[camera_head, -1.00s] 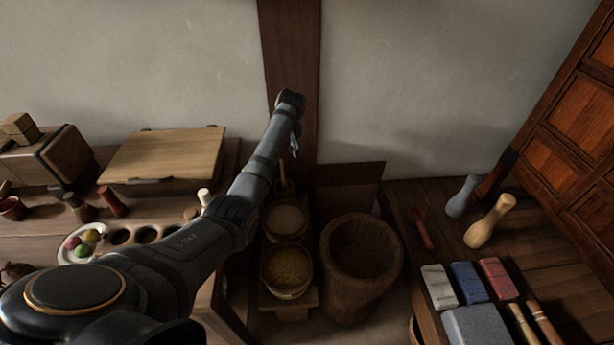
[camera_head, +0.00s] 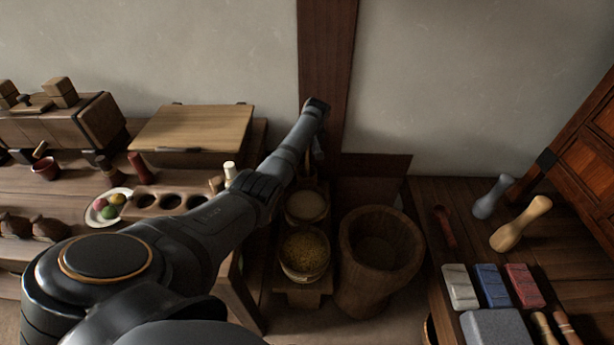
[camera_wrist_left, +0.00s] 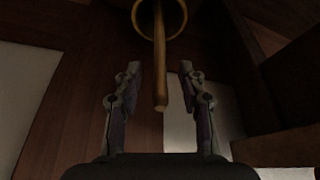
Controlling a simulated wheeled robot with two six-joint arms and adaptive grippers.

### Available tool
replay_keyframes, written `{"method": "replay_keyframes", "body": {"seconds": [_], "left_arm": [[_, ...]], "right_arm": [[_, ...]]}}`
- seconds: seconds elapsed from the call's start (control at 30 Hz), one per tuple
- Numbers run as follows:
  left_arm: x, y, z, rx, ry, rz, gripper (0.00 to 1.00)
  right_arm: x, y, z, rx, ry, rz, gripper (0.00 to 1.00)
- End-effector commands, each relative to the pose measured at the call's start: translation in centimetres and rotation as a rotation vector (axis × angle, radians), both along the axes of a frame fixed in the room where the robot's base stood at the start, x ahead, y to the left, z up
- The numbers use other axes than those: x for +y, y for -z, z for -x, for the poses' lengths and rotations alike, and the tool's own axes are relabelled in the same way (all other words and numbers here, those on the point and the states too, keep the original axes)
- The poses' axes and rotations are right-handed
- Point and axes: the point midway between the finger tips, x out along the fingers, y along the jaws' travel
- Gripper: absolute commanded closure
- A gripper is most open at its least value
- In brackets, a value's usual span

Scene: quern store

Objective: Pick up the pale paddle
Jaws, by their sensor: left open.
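A pale wooden stick-like handle, which looks like the paddle (camera_wrist_left: 160,75), stands out of a round rim in the left wrist view. Its near end lies between my left gripper's two fingers, with a gap on each side. My left gripper (camera_wrist_left: 160,90) is open and empty. In the head view my left arm reaches to the post, and the gripper (camera_head: 318,152) hangs down above the bowls, mostly hidden by its wrist. The paddle is hard to make out there. My right gripper is not in view.
A bowl of pale grain (camera_head: 306,206) and a bowl of yellow grain (camera_head: 304,254) stand below the gripper. A large wooden mortar (camera_head: 378,262) is just right of them. A pale pestle (camera_head: 520,224) lies on the right table. A dark post (camera_head: 327,60) rises behind.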

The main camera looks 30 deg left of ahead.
Motion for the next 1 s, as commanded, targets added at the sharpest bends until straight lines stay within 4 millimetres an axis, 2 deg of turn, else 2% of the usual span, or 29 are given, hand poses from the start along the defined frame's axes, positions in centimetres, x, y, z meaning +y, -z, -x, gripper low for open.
{"method": "replay_keyframes", "body": {"seconds": [0.27, 0.57, 1.0], "left_arm": [[0.12, 0.29, -0.07, 0.000, 0.000, 0.000, 0.59], [0.11, 0.28, -0.06, 0.000, 0.000, 0.000, 0.99], [0.12, -0.30, -0.11, -0.001, 0.000, 0.000, 1.00]], "right_arm": [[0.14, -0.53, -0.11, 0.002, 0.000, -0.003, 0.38], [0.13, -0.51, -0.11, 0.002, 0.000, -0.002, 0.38], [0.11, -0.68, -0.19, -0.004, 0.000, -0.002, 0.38]]}}
